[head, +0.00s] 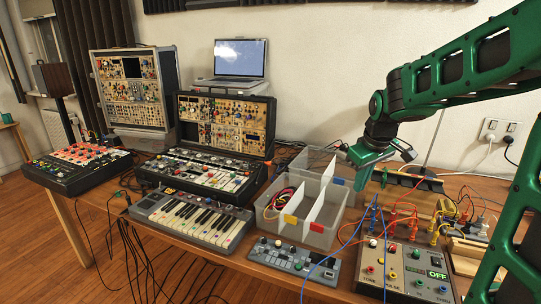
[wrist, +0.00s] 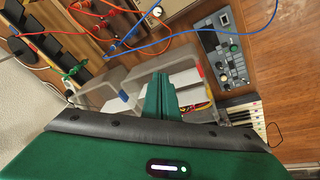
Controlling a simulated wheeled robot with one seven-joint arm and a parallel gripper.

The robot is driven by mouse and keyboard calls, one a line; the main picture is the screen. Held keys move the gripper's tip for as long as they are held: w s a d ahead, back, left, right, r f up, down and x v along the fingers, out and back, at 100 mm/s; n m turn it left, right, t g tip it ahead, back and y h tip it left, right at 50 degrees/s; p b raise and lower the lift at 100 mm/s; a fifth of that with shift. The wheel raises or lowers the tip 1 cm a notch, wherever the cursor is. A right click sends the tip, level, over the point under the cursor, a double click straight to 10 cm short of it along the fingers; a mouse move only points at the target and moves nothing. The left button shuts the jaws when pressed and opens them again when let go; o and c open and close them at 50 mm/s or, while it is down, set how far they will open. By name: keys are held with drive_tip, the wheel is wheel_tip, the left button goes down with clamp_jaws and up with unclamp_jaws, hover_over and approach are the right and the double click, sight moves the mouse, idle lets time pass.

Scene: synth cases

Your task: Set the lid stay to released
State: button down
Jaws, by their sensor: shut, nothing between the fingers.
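I cannot make out a lid stay in either view. The nearer synth case (head: 268,122) stands open-faced on the table behind a mixer-like panel (head: 205,172). A taller grey synth case (head: 176,85) stands at the back left. My gripper (head: 357,186) is shut and empty, pointing down by the right side of the grey divided bin (head: 262,222). In the wrist view my gripper (wrist: 161,92) shows its green fingers together in front of the bin (wrist: 115,75), hiding part of it.
A small keyboard (head: 190,219), a grey control box (head: 292,262) and a powered box with a green display (head: 405,272) stand near the front edge. Red, blue and orange cables hang around my gripper. A laptop (head: 239,60) sits at the back. Little table is clear.

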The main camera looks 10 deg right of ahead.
drive_tip(key=w+a+n+t+y, duration=0.2)
drive_tip(key=w+a+n, duration=0.1)
drive_tip(key=w, duration=0.9)
drive_tip(key=w+a+n+t+y, duration=0.2)
drive_tip(key=w+a+n, duration=0.2)
drive_tip(key=w, duration=0.8)
drive_tip(key=w+a+n+t+y, duration=0.1)
drive_tip(key=w+a+n+t, duration=0.1)
drive_tip(key=w+a, duration=0.5)
drive_tip(key=w+n, duration=0.1)
drive_tip(key=w, duration=0.5)
drive_tip(key=shift+f+n+y, duration=0.2)
drive_tip(key=shift+n+y, duration=0.2)
approach(269, 150)
drive_tip(key=a+f, duration=0.1)
drive_tip(key=w+a+f, duration=0.1)
drive_tip(key=a, duration=0.1)
drive_tip(key=w+a+f, duration=0.1)
drive_tip(key=a, duration=0.1)
drive_tip(key=shift+w+f, duration=0.1)
drive_tip(key=shift+f, duration=0.3)
drive_tip(key=shift+w+d+f, duration=0.25)
drive_tip(key=shift+w+f, duration=0.05)
drive_tip(key=shift+f, duration=0.2)
